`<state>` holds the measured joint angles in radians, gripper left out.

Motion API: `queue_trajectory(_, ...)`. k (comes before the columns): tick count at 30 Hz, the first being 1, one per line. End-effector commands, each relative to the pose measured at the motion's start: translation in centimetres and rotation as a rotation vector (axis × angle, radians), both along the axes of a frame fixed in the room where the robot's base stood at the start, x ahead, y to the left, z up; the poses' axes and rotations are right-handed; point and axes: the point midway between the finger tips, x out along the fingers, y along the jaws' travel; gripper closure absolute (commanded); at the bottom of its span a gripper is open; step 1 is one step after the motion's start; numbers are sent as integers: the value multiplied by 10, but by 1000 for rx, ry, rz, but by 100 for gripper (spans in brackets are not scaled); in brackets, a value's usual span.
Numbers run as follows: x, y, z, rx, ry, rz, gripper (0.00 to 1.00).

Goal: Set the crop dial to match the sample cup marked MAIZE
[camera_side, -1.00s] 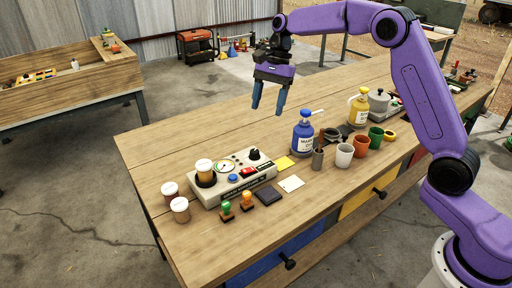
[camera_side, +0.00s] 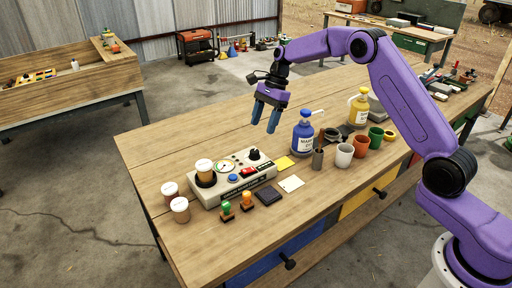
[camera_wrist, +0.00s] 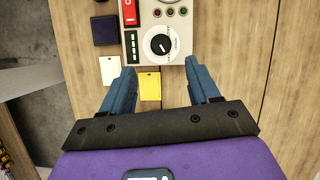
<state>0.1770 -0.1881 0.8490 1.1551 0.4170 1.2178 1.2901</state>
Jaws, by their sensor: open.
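The tester box (camera_side: 235,181) sits on the near left of the bench. Its black crop dial (camera_side: 254,154) is at the far right end of its top; in the wrist view the dial (camera_wrist: 160,44) shows a white pointer line, its marks too small to read. One sample cup (camera_side: 204,167) stands in the box's well; two more cups, one at the left (camera_side: 169,189) and one nearer (camera_side: 180,206), stand beside it. I cannot read which is marked MAIZE. My gripper (camera_side: 267,120) is open and empty above the bench, apart from the dial; the wrist view shows both fingers (camera_wrist: 163,78) short of it.
A blue pump bottle (camera_side: 302,137) stands right of the box, with a yellow card (camera_side: 285,163) and a white card (camera_side: 291,184) near it. Two stamps (camera_side: 227,210) and a dark pad (camera_side: 268,195) lie in front. Several pots (camera_side: 344,155) stand farther right. The bench behind the box is clear.

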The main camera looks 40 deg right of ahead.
Motion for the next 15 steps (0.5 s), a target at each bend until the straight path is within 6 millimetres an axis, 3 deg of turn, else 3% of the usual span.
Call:
queue_trajectory(9,-4,22,-54,0,3,1,39)
queue_trajectory(15,-4,31,-76,0,1,0,39)
